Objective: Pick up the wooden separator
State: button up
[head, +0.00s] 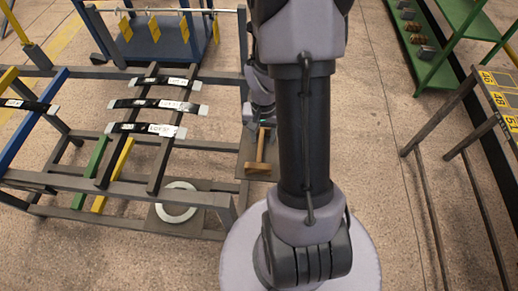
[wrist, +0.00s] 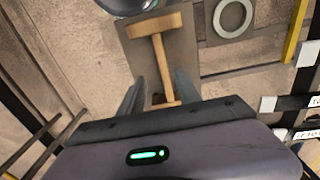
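The wooden separator (head: 260,153) is a pale I-shaped piece with a bar at its end, lying over a flat brownish plate on the lower part of the rack. In the wrist view the separator (wrist: 158,50) has its wide bar away from my gripper and its stem running toward the palm. My gripper (wrist: 158,82) is open, with one finger on each side of the stem and gaps visible on both sides. I cannot tell the height between fingers and separator. In the head view my arm hides most of the gripper.
A dark metal rack (head: 95,190) stands at left with several black labelled leaf springs (head: 153,104) across it. A pale ring (head: 177,203) lies on a plate beside the separator. A blue cart (head: 175,40) stands behind.

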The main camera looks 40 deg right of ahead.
aim_at(260, 146)
jog(key=f+b, duration=0.1)
jog(key=f, duration=0.1)
jog(key=f+b, duration=0.1)
jog(key=f, duration=0.1)
jog(key=f+b, duration=0.1)
jog(key=shift+w+a+f, duration=0.3)
jog(key=shift+f, duration=0.1)
jog(key=shift+r, duration=0.15)
jog(key=shift+c, duration=0.4)
grip_shut()
